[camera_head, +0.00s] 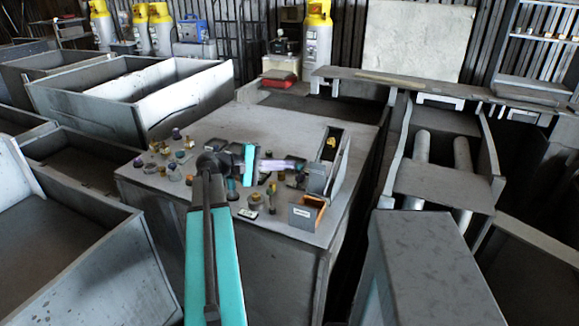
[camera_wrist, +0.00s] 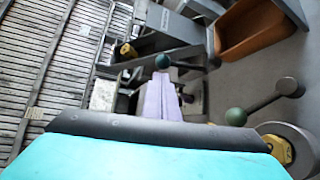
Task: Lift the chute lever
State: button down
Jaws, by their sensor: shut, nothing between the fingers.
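My gripper (camera_head: 292,164) is shut and empty, its lilac fingers pointing right over the bench top toward a grey upright housing (camera_head: 319,178). In the wrist view the shut fingers (camera_wrist: 162,78) end just below a dark green ball knob (camera_wrist: 162,62). A thin rod runs right from this knob toward the grey housing. I cannot tell whether the fingertips touch the knob. A second lever with an olive-green ball (camera_wrist: 236,116) lies to the right, its rod reaching a dark round end. Which lever is the chute lever is not marked.
The bench top (camera_head: 290,120) carries several small knobs and controls left of my gripper. An orange-lined open box (camera_head: 308,213) stands at its front right; it also shows in the wrist view (camera_wrist: 250,28). Open grey bins (camera_head: 130,95) stand left.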

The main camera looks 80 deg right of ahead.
jog(key=b+v, duration=0.2)
jog(key=v, duration=1)
dwell(0.4)
